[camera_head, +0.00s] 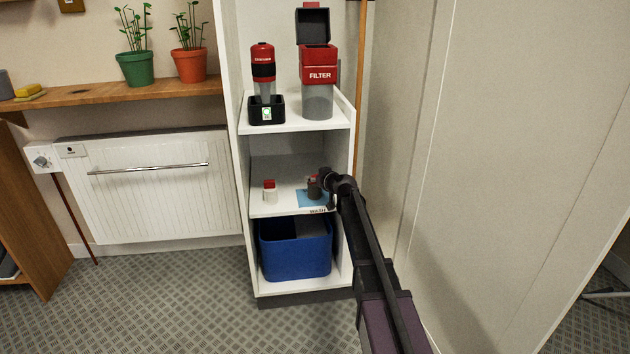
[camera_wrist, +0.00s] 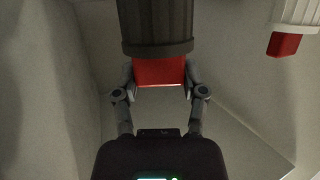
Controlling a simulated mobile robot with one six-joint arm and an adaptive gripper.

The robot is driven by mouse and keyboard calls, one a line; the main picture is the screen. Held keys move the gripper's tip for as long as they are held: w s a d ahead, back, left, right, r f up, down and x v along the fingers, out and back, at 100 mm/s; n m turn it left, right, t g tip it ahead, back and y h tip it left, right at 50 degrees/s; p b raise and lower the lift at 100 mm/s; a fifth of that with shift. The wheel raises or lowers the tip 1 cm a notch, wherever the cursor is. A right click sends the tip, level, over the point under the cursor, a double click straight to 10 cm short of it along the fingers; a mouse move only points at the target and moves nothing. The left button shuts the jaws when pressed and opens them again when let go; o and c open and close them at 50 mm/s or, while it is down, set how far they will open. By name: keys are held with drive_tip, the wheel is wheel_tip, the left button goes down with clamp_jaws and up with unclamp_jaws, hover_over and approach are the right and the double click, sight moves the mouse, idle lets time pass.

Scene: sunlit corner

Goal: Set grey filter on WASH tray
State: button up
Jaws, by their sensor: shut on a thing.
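The grey filter (camera_wrist: 157,30) has a dark pleated body and a red end (camera_wrist: 160,72). My gripper (camera_wrist: 160,88) is shut on the red end in the wrist view. In the head view my gripper (camera_head: 322,181) reaches into the middle shelf, with the small dark filter (camera_head: 314,191) at its tip. The filter is over the blue WASH tray (camera_head: 304,201). My gripper and the filter hide part of the tray. I cannot tell whether the filter touches it.
A white filter with a red top (camera_head: 269,193) stands left of the tray; it also shows in the wrist view (camera_wrist: 298,14). The upper shelf holds a red vacuum (camera_head: 263,65) and a FILTER container (camera_head: 318,75). A blue bin (camera_head: 295,256) is below. A wall panel closes the right.

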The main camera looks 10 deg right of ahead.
drive_tip(key=shift+f, duration=0.2)
drive_tip(key=o, duration=1.1)
drive_tip(key=shift+r, duration=0.25)
drive_tip(key=shift+s+d+r, duration=0.1)
drive_tip(key=shift+s+r, duration=0.05)
drive_tip(key=shift+s, duration=0.15)
drive_tip(key=p+v, duration=0.3)
drive_tip(key=v, duration=0.8)
drive_tip(key=shift+s+p, duration=0.2)
drive_tip(key=shift+p, duration=0.1)
